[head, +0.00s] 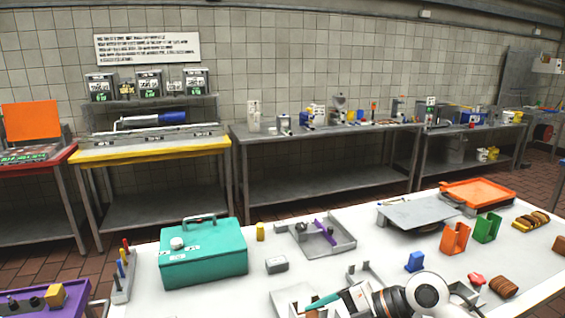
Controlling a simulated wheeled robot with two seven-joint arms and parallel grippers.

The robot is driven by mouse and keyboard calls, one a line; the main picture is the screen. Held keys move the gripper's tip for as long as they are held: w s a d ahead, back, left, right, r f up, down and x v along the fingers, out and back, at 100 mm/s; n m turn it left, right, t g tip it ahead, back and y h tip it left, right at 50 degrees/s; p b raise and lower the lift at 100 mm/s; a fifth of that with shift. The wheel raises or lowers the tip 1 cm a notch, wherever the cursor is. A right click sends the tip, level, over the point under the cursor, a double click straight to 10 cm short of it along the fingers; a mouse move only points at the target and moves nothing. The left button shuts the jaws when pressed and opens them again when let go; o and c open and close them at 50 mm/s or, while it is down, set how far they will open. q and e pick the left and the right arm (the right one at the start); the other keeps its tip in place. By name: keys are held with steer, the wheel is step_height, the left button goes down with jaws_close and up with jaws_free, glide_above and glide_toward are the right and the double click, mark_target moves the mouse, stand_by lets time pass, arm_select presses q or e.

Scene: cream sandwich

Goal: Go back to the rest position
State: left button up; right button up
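My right arm comes in at the bottom right, and its gripper (345,300) is low over the front of the white table (210,303). A thin teal piece (322,300) shows at the gripper's tip; I cannot tell whether the fingers hold it. The fingers are too small and partly hidden to read as open or shut. A grey tray (285,296) lies below, with a bit of something brown in it. My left gripper is not in view. Round brown biscuits (503,287) lie at the right, and more stand in a yellow holder (531,220).
A teal box (203,257) stands at the left of the table. A grey tray with a purple piece (323,237) is mid-table. Orange (454,238) and green (487,228) holders, a blue block (414,262) and a red piece (476,279) stand near my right arm.

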steer(key=s+a+r+t+y, duration=0.2)
steer(key=a+r+y, duration=0.3)
steer(key=y, duration=0.1)
steer(key=w+d+r+m+t, duration=0.1)
steer(key=d+r+m+t, duration=0.3)
steer(key=r+m+t, duration=0.45)
steer(key=s+d+f+m+t+h, duration=0.2)
steer(key=d+f+m+t+h, duration=0.2)
steer(key=d+f+m+h, duration=1.15)
steer(key=s+a+f+m+g+h, duration=0.1)
steer(key=s+f+g, duration=0.5)
steer(key=s+f, duration=0.3)
steer(key=s+a+f+g, duration=0.2)
steer(key=s+f+g, duration=0.45)
steer(key=s, duration=0.55)
step_height(320, 180, down, 28)
steer(key=s+g, duration=0.1)
steer(key=s, duration=0.1)
steer(key=s+d+f+g, duration=0.1)
steer(key=s+d+f, duration=0.2)
steer(key=s+f, duration=1.1)
steer(key=shift+s+g, duration=0.3)
steer(key=shift+s, duration=0.5)
